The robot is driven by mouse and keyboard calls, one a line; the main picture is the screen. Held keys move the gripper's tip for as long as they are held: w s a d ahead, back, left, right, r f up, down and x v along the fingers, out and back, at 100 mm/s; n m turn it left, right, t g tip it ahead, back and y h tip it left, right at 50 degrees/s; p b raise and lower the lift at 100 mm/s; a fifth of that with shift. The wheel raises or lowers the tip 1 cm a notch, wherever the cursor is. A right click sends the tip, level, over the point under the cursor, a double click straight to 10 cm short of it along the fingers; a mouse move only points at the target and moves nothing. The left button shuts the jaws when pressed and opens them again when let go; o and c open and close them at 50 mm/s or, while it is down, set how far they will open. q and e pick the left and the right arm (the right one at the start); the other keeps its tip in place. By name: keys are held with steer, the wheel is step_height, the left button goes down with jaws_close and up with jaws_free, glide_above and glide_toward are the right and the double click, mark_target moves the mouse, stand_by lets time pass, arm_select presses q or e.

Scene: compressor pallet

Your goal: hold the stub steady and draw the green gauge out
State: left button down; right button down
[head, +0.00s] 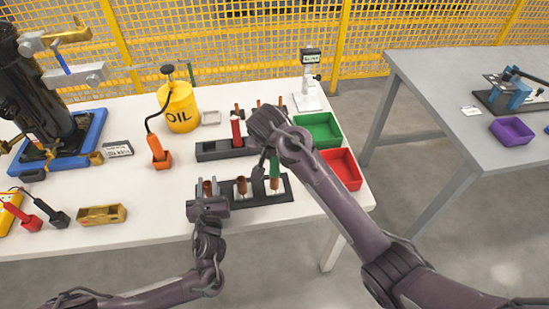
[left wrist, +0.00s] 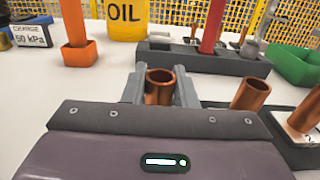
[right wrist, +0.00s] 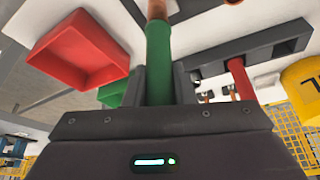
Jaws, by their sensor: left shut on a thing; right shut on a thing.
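The green gauge (head: 275,164) is a green rod above the rightmost copper stub (head: 275,185) of the front dark block. My right gripper (right wrist: 160,85) is shut around the green gauge, which also shows in the right wrist view (right wrist: 158,60). A copper piece shows at its far end; I cannot tell whether gauge and stub are still joined. My left gripper (left wrist: 160,90) is shut on the leftmost copper stub (left wrist: 159,82), an open upright tube with nothing in it. The middle stub (head: 241,186) stands free between my grippers.
Behind is a second dark block (head: 220,150) with a red gauge (head: 236,132). Green (head: 325,143) and red (head: 341,185) trays stand at the right edge. An oil can (head: 180,107) and orange holder (head: 160,158) stand left.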

step_height(320, 180, up, 10)
steer(key=shift+f, duration=0.25)
arm_select(q)
steer(key=c, duration=1.1)
jaws_free()
steer(key=s, duration=0.8)
steer(key=s+d, duration=0.1)
steer(key=s, duration=0.3)
steer(key=shift+d, duration=0.1)
arm_select(e)
steer(key=shift+f, duration=0.1)
